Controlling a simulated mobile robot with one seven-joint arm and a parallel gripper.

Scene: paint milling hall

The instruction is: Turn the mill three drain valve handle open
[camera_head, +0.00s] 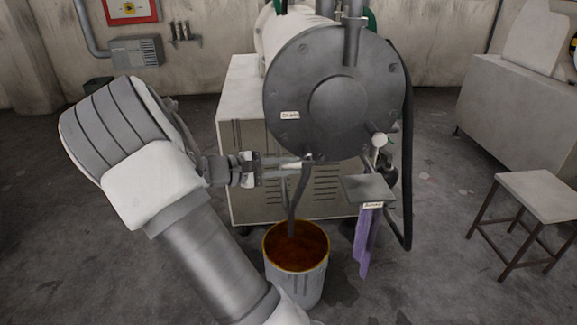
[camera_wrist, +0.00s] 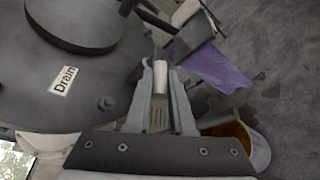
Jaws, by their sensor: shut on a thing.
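The mill (camera_head: 335,85) is a grey drum with a round end plate and a "Drain" label (camera_head: 290,115); the label also shows in the wrist view (camera_wrist: 65,80). My gripper (camera_head: 303,161) reaches in from the left, just under the drum's lower edge. In the wrist view my gripper (camera_wrist: 162,78) has its fingers closed around a pale, short handle (camera_wrist: 160,72). The valve body is mostly hidden behind the fingers, so I cannot tell how far the handle is turned. A drain hose (camera_head: 298,195) hangs from below the drum into a pail (camera_head: 297,285).
The pail holds orange-brown liquid and stands on the floor below. A small shelf (camera_head: 368,188) with a purple cloth (camera_head: 368,240) is right of the hose. A black hose (camera_head: 407,190) loops down at the drum's right. A stool (camera_head: 540,195) stands farther right.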

